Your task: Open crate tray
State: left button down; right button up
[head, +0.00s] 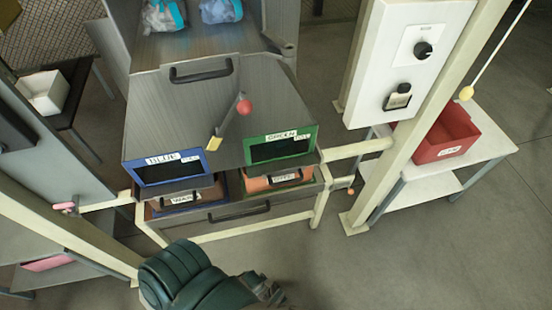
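A grey metal crate tray with a dark handle (201,70) on its near upper wall stands at the back of a sloped grey sorting chute (180,105). Two clear-wrapped sling bags with blue parts, a left bag (162,16) and a right bag (221,10), lie in the tray. The handle is free, with nothing gripping it. A lever with a red knob (244,107) and a yellow end sits on the chute. A dark green segmented part of my body shows at the bottom. Neither gripper can be made out clearly.
A blue-framed opening (165,168) and a green-framed opening (281,147) sit above labelled bins. A pale frame rail (255,227) runs in front. A white control box (408,60) with a knob stands right. A red bin (445,134) rests on a white side table.

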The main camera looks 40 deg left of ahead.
aim_at(237, 199)
jog(key=l+u, duration=0.1)
jog(key=u, duration=1.65)
jog(key=k+j, duration=0.05)
jog(key=j, duration=0.05)
